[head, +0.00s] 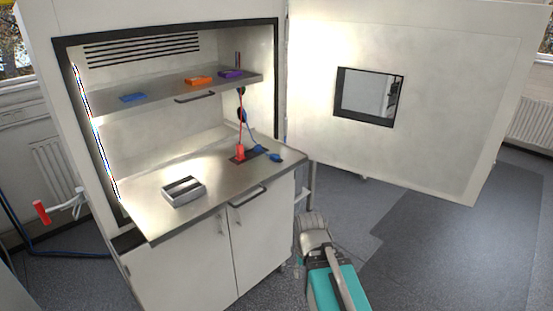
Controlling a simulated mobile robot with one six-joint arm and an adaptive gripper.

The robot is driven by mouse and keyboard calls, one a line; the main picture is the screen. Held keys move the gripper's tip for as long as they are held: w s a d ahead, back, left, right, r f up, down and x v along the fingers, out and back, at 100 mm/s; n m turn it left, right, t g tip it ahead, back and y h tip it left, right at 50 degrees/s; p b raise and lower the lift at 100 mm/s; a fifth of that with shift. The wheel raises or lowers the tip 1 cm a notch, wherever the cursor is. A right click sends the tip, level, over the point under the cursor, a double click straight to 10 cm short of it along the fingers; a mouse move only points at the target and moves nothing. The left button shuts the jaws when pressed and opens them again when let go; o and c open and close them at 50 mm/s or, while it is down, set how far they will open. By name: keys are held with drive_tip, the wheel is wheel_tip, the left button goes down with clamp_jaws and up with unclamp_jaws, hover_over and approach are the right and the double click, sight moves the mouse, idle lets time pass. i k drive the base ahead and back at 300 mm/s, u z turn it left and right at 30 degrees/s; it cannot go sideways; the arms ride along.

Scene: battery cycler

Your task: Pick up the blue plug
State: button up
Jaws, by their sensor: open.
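The blue plug (275,157) lies on the steel worktop near its right edge. A blue cable (249,137) runs from it up to a dark round port in the back wall of the cabinet. Beside it to the left, a red plug (240,153) stands upright at a dark plate in the worktop, with a red cable going up. I cannot make out my gripper or its fingertips. Parts of my own body show at the bottom right of centre, apart from the worktop.
A grey box-like tray (183,190) sits at the worktop's front. The shelf (165,96) above holds a blue, an orange and a purple item. A handle (248,196) is at the worktop's front edge. The open door (440,150) stands at right. Floor (420,250) there is clear.

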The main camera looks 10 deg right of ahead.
sight(275, 158)
drive_tip(key=z, duration=0.05)
drive_tip(key=i, duration=1)
drive_tip(key=u, duration=0.05)
